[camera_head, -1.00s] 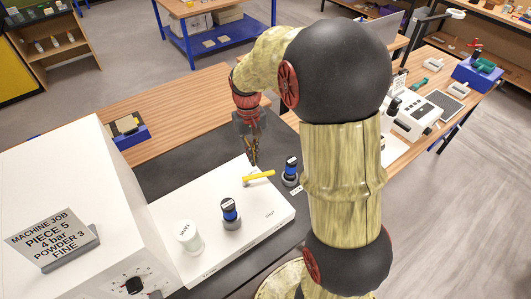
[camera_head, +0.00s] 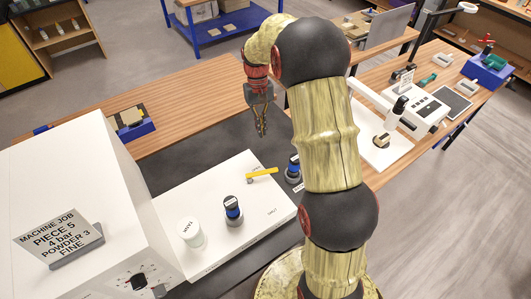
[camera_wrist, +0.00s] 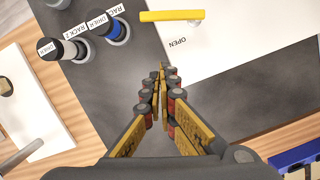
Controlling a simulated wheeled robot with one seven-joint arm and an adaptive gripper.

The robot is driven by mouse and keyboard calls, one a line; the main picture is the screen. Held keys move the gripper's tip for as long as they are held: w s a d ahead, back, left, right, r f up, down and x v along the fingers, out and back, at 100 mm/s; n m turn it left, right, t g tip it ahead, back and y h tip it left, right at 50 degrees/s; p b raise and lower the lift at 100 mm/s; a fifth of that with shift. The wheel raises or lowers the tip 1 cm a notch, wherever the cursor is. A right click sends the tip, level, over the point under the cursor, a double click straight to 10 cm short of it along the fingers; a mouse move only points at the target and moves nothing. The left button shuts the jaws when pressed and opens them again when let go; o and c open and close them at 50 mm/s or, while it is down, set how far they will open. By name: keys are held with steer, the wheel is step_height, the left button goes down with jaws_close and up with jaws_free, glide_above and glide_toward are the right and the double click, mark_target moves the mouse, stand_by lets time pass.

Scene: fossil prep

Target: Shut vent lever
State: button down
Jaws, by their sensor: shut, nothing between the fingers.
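The yellow vent lever (camera_head: 263,173) sits on top of the white box (camera_head: 215,250), near its far edge. Its pivot is at the left end and its handle points right in the head view. The lever also shows at the top of the wrist view (camera_wrist: 172,15), beside the printed word OPEN (camera_wrist: 178,42). My gripper (camera_head: 262,132) is beyond the lever and apart from it, over the dark mat. Its fingers (camera_wrist: 162,70) are together and empty in the wrist view.
A blue-banded black bottle (camera_head: 233,212) and a white jar (camera_head: 190,233) stand on the box. Another blue-banded bottle (camera_head: 293,169) stands just right of the lever. A large white machine with a job sign (camera_head: 60,240) rises at left. The dark mat (camera_head: 190,150) beyond the box is clear.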

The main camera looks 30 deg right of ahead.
steer(key=s+a+f+p, duration=0.1)
steer(key=s+a+f, duration=0.1)
steer(key=s+f, duration=0.4)
steer(key=x, duration=0.3)
steer(key=shift+w+f+p, duration=0.3)
steer(key=shift+f, duration=0.05)
steer(key=shift+s+d, duration=0.1)
steer(key=shift+s+m, duration=0.2)
steer(key=shift+m, duration=0.2)
